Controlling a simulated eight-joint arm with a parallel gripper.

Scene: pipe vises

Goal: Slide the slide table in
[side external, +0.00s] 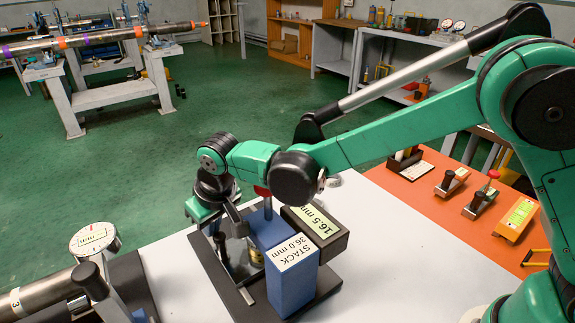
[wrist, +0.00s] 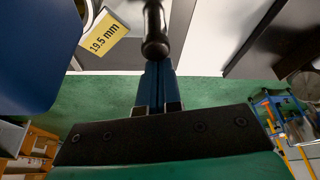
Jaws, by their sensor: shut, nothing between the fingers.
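The fixture stands on a black base plate (side external: 326,282) in the side external view. On it are a blue block stack (side external: 292,285) labelled "STACK 36.0 mm", a dark box (side external: 318,232) reading "16.5 mm" and a blue upright block (side external: 264,232). I cannot tell for sure which part is the slide table. My gripper (side external: 224,238) points down at the fixture's left side, its tips partly hidden. In the wrist view my gripper (wrist: 159,85) has its blue fingers together and empty. A dark round-ended handle (wrist: 155,35) overlaps the fingertips; contact is unclear.
A yellow "19.5 mm" label (wrist: 103,35) and a large blue face (wrist: 35,50) show in the wrist view. A round dial (side external: 95,238) and a pipe (side external: 45,294) are at lower left. The white tabletop (side external: 400,250) is clear on the right. Tools lie on an orange mat (side external: 440,205).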

